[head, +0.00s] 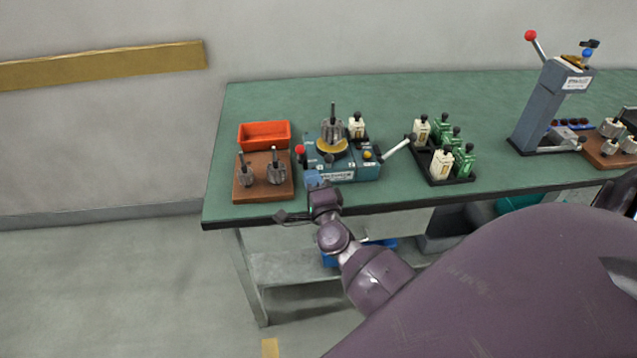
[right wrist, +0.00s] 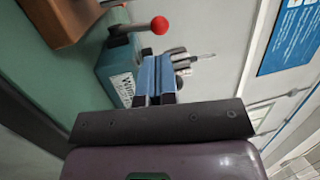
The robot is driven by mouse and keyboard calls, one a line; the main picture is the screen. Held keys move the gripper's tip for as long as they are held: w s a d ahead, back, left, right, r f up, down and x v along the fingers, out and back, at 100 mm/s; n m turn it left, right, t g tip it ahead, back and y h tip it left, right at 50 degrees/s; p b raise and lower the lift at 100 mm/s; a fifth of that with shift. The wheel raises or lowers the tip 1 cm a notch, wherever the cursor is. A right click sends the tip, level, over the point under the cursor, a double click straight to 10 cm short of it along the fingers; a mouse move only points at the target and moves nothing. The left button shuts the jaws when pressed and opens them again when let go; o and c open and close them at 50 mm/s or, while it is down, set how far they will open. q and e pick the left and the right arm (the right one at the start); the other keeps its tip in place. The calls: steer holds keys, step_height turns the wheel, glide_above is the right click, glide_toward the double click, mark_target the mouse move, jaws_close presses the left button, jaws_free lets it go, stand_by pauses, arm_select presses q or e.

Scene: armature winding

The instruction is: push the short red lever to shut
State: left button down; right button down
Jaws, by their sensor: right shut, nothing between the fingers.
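The short lever with a red ball knob (head: 300,150) stands at the left end of the teal winding machine (head: 355,171) on the green bench. In the right wrist view the red knob (right wrist: 159,25) is just beyond the fingertips, on a short dark lever, apart from the fingers. My right gripper (head: 316,180) is at the machine's front left, just in front of the lever; its blue fingers (right wrist: 155,75) are shut and empty. An armature (head: 332,130) sits upright on top of the machine. My left gripper is not in view.
A brown block with two armatures (head: 262,194) and an orange bin (head: 264,134) are left of the machine. A long white-handled lever (head: 397,148) sticks out to its right. A black tray of white and green parts (head: 461,180) stands further right. A grey press (head: 548,105) stands beyond.

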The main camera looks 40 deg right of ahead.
mark_target(302, 150)
steer(key=x, duration=0.5)
steer(key=shift+w+d, duration=0.1)
steer(key=shift+w, duration=0.2)
steer(key=shift+w+d+r, duration=0.1)
steer(key=shift+w, duration=0.1)
steer(key=shift+w+d+r, duration=0.1)
steer(key=shift+w+r, duration=0.1)
steer(key=shift+r, duration=0.15)
steer(key=shift+w+d+r+p, duration=0.15)
steer(key=shift+r+p, duration=0.1)
steer(key=shift+p, duration=0.15)
steer(key=shift+f, duration=0.1)
